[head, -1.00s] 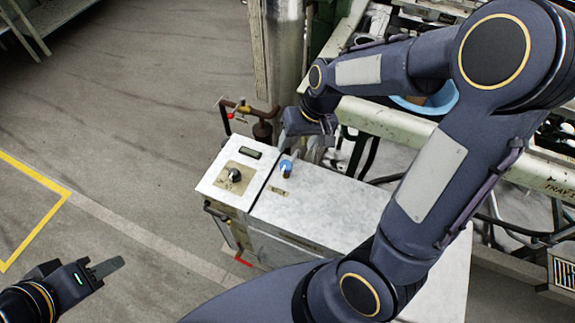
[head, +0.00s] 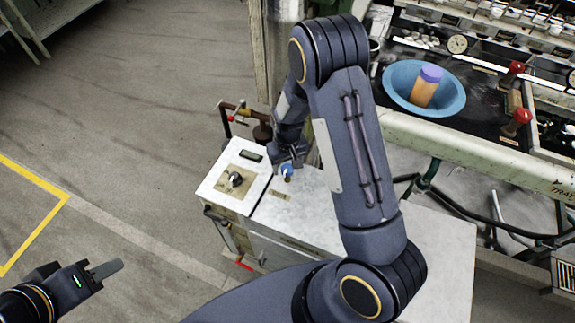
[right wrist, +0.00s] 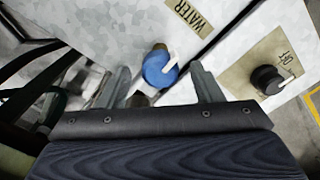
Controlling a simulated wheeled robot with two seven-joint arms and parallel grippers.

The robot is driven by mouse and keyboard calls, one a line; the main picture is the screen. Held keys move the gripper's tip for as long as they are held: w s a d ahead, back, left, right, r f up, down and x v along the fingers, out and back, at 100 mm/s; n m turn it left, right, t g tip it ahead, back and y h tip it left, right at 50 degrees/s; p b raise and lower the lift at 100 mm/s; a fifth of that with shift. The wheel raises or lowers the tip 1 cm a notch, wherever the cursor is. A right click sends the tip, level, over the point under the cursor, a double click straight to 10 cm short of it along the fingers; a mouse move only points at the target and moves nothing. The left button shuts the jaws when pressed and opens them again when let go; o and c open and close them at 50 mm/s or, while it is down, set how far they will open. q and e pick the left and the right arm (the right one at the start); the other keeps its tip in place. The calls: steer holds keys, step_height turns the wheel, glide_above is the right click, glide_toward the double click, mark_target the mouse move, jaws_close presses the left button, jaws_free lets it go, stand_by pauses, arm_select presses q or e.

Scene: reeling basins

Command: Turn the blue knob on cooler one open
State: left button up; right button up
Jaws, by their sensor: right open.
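The blue knob (head: 287,170) sits on top of the white cooler (head: 345,215), near its left end.
A black knob (head: 235,179) sits on the cooler's left panel, also seen in the wrist view (right wrist: 268,80). A rusty pipe with a red handle (head: 240,115) stands behind it. A blue basin (head: 424,88) is at the back right. Floor at left is clear.

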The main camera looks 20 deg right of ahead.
steer(key=shift+f, duration=0.4)
steer(key=c, duration=1)
